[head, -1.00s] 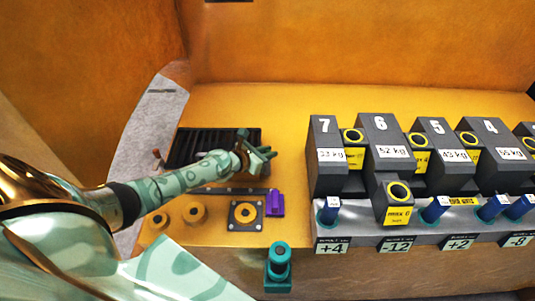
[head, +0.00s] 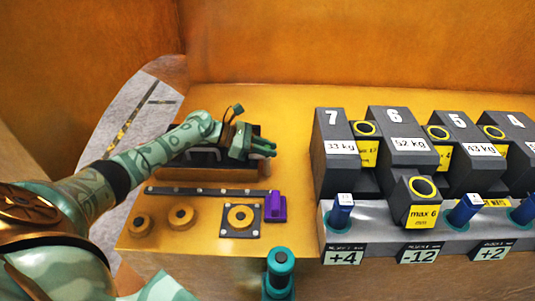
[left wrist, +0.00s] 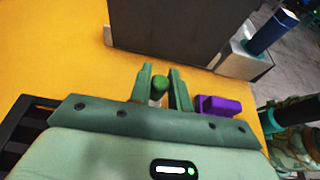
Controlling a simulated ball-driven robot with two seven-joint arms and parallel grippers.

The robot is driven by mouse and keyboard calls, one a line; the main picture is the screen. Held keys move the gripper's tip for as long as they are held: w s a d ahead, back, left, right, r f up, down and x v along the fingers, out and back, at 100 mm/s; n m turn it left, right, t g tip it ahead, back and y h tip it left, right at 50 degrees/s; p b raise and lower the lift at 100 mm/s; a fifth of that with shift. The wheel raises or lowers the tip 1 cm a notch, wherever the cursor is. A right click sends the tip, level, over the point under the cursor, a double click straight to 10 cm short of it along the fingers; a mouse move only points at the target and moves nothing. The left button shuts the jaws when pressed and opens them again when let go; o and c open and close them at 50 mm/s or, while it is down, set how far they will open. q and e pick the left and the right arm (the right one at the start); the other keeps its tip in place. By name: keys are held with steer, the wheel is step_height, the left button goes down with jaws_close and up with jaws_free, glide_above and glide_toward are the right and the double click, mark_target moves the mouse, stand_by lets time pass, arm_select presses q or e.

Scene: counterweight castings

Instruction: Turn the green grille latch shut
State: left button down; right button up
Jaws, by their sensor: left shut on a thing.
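The dark slatted grille (head: 205,155) is set in the yellow surface at the back left in the head view, partly covered by my left arm. My left gripper (head: 263,149) is at the grille's right end; it also shows in the left wrist view (left wrist: 163,88). There its two fingers stand either side of a green-topped knob, the green latch (left wrist: 160,82), and are shut on it. In the head view the latch is hidden by the gripper. Whether it stands open or shut cannot be told.
A purple block (head: 276,206) sits in front of the gripper, beside a square plate with a yellow ring (head: 240,217). Round yellow knobs (head: 181,217) lie further left. Dark numbered weights (head: 333,150) stand to the right.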

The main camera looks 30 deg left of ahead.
stand_by(0.3)
arm_select(q)
steer(key=shift+r, duration=0.1)
steer(key=c, duration=1.3)
jaws_free()
steer(key=shift+r, duration=0.15)
steer(key=r+p, duration=0.4)
steer(key=shift+s+d+r, duration=0.1)
steer(key=shift+d, duration=0.1)
steer(key=s+d+r+p, duration=0.2)
steer(key=s+p, duration=0.2)
steer(key=p, duration=0.2)
steer(key=s+d+r+p, duration=0.2)
steer(key=s+r+p, duration=0.1)
steer(key=p, duration=0.4)
steer(key=s+d+r+p, duration=0.3)
steer(key=s+p, duration=0.1)
steer(key=p, duration=0.3)
steer(key=shift+s+r, duration=0.15)
steer(key=shift+s, duration=0.15)
